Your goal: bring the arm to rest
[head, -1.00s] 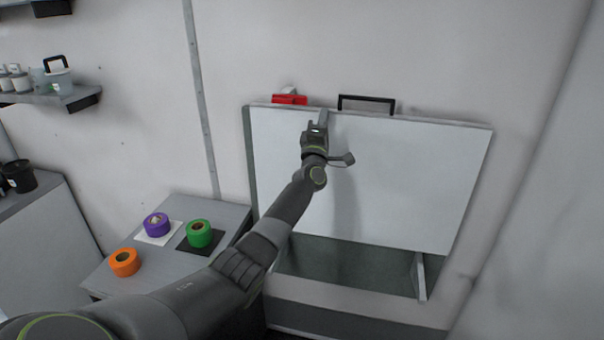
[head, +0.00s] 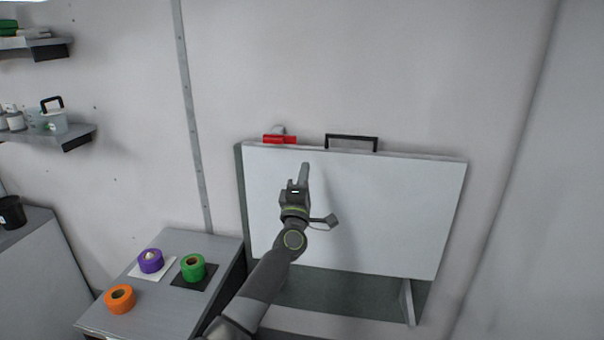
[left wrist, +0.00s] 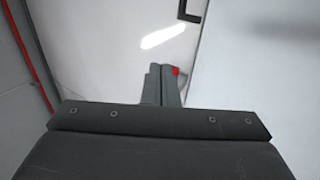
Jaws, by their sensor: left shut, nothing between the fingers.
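My left arm reaches up from the bottom of the head view. Its gripper (head: 304,172) is shut and empty, in front of the white raised lid (head: 390,210) of a chest. I cannot tell from the head view how far it is from the lid. In the left wrist view the closed fingers (left wrist: 162,84) point ahead, with a small red patch (left wrist: 176,71) just beside their tips. My right gripper is not in view.
The lid has a red latch (head: 280,139) and a black handle (head: 351,142) at its top edge. The chest opening (head: 340,292) shows below. A grey side table (head: 190,245) holds purple (head: 150,261), green (head: 193,267) and orange (head: 120,299) tape rolls. Shelves (head: 60,139) hang at left.

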